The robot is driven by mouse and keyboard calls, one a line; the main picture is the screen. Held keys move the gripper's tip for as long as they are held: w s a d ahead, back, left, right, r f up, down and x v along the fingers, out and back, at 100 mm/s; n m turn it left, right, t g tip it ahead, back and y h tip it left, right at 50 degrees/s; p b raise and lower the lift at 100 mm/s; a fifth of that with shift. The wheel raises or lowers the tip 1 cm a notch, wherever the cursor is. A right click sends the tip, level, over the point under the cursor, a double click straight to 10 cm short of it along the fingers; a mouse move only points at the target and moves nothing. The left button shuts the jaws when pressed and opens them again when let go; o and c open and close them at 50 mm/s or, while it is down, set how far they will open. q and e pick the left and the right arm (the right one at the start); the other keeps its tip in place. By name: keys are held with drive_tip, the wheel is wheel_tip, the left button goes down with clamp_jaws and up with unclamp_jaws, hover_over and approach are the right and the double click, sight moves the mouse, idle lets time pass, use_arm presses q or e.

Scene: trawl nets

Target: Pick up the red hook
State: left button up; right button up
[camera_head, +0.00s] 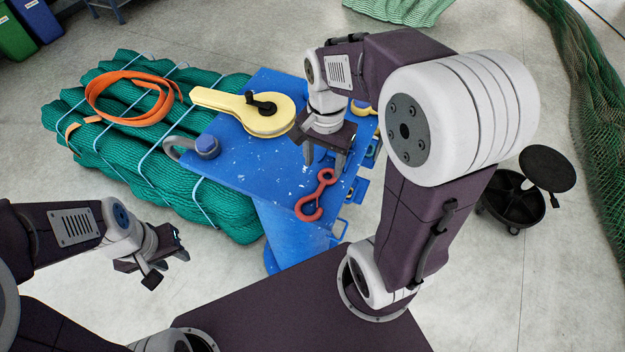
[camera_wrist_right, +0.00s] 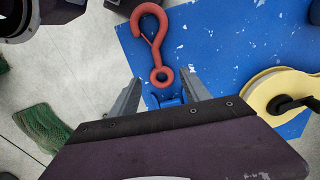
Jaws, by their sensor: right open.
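The red hook (camera_head: 320,190) lies near the right front edge of the blue table (camera_head: 230,170), its ring end toward my right gripper. It also shows in the right wrist view (camera_wrist_right: 156,52), with its ring between the two fingertips in the picture. My right gripper (camera_head: 323,164) is open and empty, just behind and above the ring, and does not hold the hook. My left gripper (camera_head: 167,267) looks open and empty, off to the left in front of the nets, away from the table.
Green bundled nets (camera_head: 110,150) with an orange strap (camera_head: 100,103) are at left.

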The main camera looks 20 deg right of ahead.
sight(322, 184)
drive_tip(key=s, duration=0.1)
drive_tip(key=s+f, duration=0.1)
drive_tip(key=s, duration=0.1)
drive_tip(key=shift+s+d, duration=0.1)
drive_tip(key=shift+s, duration=0.05)
drive_tip(key=shift+w+f, duration=0.2)
drive_tip(key=shift+w, duration=0.05)
drive_tip(key=w+f, duration=0.1)
drive_tip(key=w+f+p, duration=0.1)
drive_tip(key=f, duration=0.1)
drive_tip(key=w+f, duration=0.1)
drive_tip(key=shift+w+a+f+p, duration=0.2)
drive_tip(key=shift+a+f+p, duration=0.1)
drive_tip(key=shift+f, duration=0.1)
drive_tip(key=shift+s+f, duration=0.15)
drive_tip(key=shift+f, duration=0.2)
drive_tip(key=shift+s+d, duration=0.15)
drive_tip(key=shift+s, duration=0.6)
drive_tip(key=shift+c, duration=0.5)
drive_tip(key=shift+w, duration=0.35)
drive_tip(key=c, duration=1.1)
drive_tip(key=shift+w, duration=0.15)
use_arm(q)
drive_tip(key=shift+s+r, duration=0.25)
drive_tip(key=shift+r, duration=0.3)
drive_tip(key=shift+s+r, duration=0.25)
drive_tip(key=shift+r, duration=0.25)
